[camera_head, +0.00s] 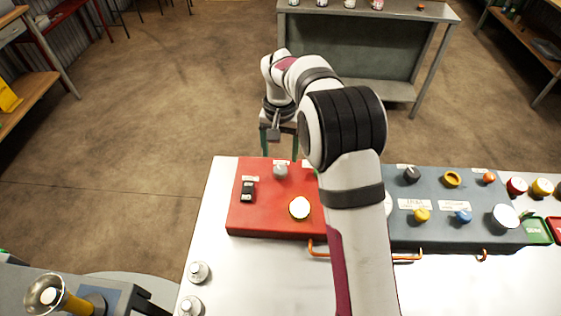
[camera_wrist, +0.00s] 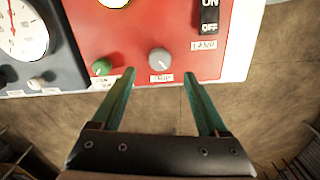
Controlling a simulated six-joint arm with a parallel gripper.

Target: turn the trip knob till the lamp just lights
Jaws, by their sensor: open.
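The grey trip knob (camera_head: 280,170) sits near the far edge of the red panel (camera_head: 240,222). In the wrist view the knob (camera_wrist: 159,59) stands above a TRIP label, with a pale pointer mark on it. My gripper (camera_head: 280,150) is open and empty at the panel's far edge. In the wrist view my gripper (camera_wrist: 159,77) has its green fingers spread either side of the knob's line, apparently short of it. A black ON/OFF switch (camera_wrist: 209,18) is labelled LAMP. A pale round face with a yellow rim (camera_head: 299,208) may be the lamp; I cannot tell whether it is lit.
A green knob (camera_wrist: 101,67) is left of the trip knob in the wrist view. A grey panel (camera_head: 450,235) with several coloured knobs adjoins on the right; its white gauge (camera_wrist: 20,28) shows in the wrist view. My arm hides the panels' junction.

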